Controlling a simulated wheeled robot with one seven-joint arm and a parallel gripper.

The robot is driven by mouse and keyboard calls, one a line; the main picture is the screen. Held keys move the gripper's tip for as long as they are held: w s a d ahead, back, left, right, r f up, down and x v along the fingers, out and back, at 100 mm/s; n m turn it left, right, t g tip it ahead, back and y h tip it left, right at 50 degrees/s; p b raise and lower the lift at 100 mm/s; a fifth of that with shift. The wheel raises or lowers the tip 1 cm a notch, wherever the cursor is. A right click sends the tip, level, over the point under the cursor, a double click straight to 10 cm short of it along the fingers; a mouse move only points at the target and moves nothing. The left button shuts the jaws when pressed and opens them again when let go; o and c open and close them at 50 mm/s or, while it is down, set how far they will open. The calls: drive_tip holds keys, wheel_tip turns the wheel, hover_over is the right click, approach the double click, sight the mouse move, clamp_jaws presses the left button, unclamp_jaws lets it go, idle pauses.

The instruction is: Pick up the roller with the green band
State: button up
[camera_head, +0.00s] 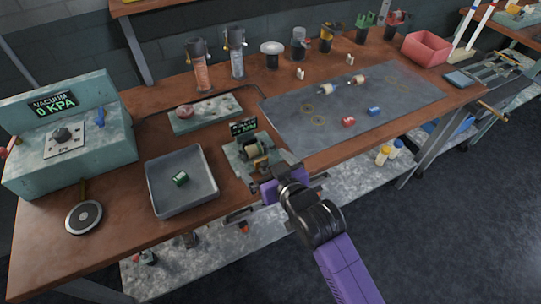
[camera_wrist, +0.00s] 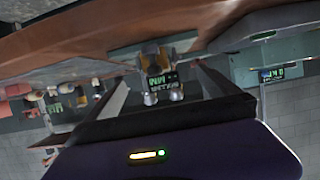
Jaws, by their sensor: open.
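A small green cylindrical piece (camera_head: 181,179) lies in the grey tray (camera_head: 153,200) on the left part of the bench. It is the only green roller-like piece I can make out, and its band is too small to read. My gripper (camera_head: 279,175) is at the bench's front edge, to the right of the tray and apart from the piece. In the wrist view its two fingers (camera_wrist: 160,80) are spread wide with nothing held between them. The green piece cannot be made out in the wrist view.
A small machine with a display (camera_head: 247,155) stands just behind my gripper; it also shows in the wrist view (camera_wrist: 162,78). A grey mat (camera_head: 400,95) holds a red piece (camera_head: 348,121), a blue piece (camera_head: 374,112) and two pale ones. A vacuum box (camera_head: 75,150) stands far left.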

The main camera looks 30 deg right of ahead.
sight(256, 154)
drive_tip(key=shift+f, duration=0.2)
drive_tip(key=shift+w+f, duration=0.15)
drive_tip(key=shift+w, duration=0.1)
drive_tip(key=shift+p+x, duration=0.65)
drive_tip(key=shift+x, duration=2.9)
drive_tip(key=shift+d+f, duration=0.15)
drive_tip(key=c, duration=1.1)
